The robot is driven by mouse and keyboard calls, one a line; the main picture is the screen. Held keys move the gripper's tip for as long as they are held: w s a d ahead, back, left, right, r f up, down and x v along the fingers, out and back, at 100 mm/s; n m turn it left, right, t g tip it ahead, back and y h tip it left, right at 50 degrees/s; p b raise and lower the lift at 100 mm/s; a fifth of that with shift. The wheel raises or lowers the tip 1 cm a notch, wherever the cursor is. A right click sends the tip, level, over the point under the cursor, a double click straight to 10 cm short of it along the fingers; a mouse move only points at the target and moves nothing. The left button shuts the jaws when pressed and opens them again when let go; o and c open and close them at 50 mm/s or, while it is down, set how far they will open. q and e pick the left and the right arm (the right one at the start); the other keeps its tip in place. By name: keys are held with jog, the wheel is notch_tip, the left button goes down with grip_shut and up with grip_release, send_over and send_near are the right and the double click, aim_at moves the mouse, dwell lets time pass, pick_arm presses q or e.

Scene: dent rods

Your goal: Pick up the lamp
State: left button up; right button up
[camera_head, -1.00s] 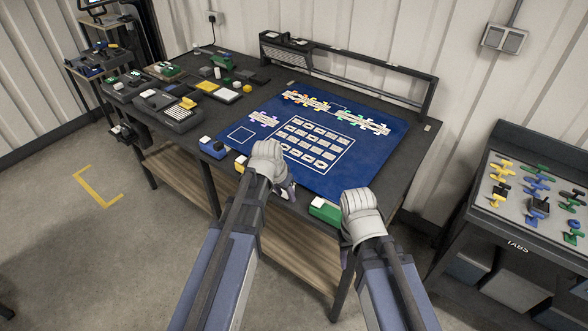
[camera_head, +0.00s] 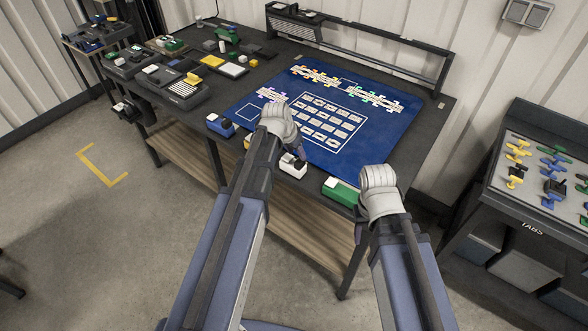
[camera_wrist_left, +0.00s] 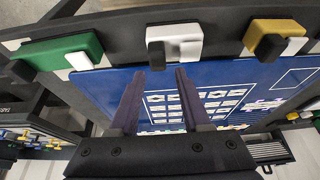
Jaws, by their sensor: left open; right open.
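I cannot make out with certainty which thing is the lamp. My left gripper (camera_head: 300,153) is over the front edge of the dark bench (camera_head: 408,183), near a small white block with a black piece (camera_head: 290,169). In the left wrist view its two fingers (camera_wrist_left: 160,72) are apart with nothing between them, and the white block (camera_wrist_left: 185,38) lies beyond the tips. My right gripper (camera_head: 379,192) is over the front right edge, beside a green block with a white piece (camera_head: 338,191); its fingertips are hidden in the head view.
A blue mat (camera_head: 375,138) with pale tiles covers the bench's right part. A black rail frame (camera_head: 350,45) stands along the back. Dark trays and small blocks (camera_head: 180,85) crowd the left. A rack of coloured tabs (camera_head: 540,170) stands at right.

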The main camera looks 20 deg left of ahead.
aim_at(299, 161)
pick_arm(q)
jog(key=shift+s+b+x, duration=0.2)
jog(key=shift+b+x, duration=1.1)
jog(key=shift+s+b+x, duration=0.2)
jog(key=shift+b+x, duration=1.1)
jog(key=shift+d, duration=0.1)
grip_shut()
